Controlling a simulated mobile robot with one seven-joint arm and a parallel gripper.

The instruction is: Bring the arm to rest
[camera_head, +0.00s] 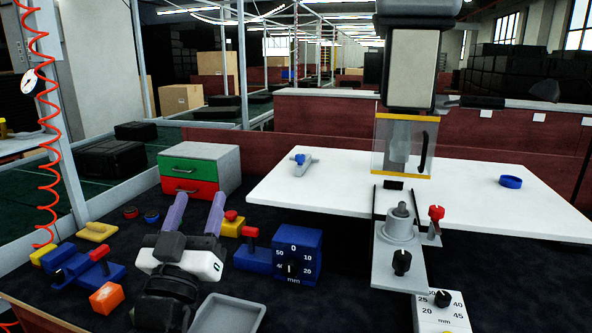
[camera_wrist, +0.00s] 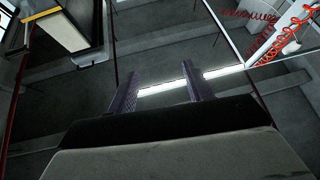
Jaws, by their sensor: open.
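My gripper (camera_head: 195,216) is at the lower left of the head view, above the dark bench top. Its two purple fingers point up and stand well apart, with nothing between them. In the wrist view the gripper (camera_wrist: 160,88) also shows its two fingers apart and empty. The rest of my arm is mostly out of sight below the head view.
A drawer box (camera_head: 200,168) with green and red fronts stands behind my gripper. A blue dial box (camera_head: 292,256) and grey tray (camera_head: 228,314) are close by. A blue clamp (camera_head: 85,268) and orange cube (camera_head: 107,297) lie left. A white table (camera_head: 460,185) is at right.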

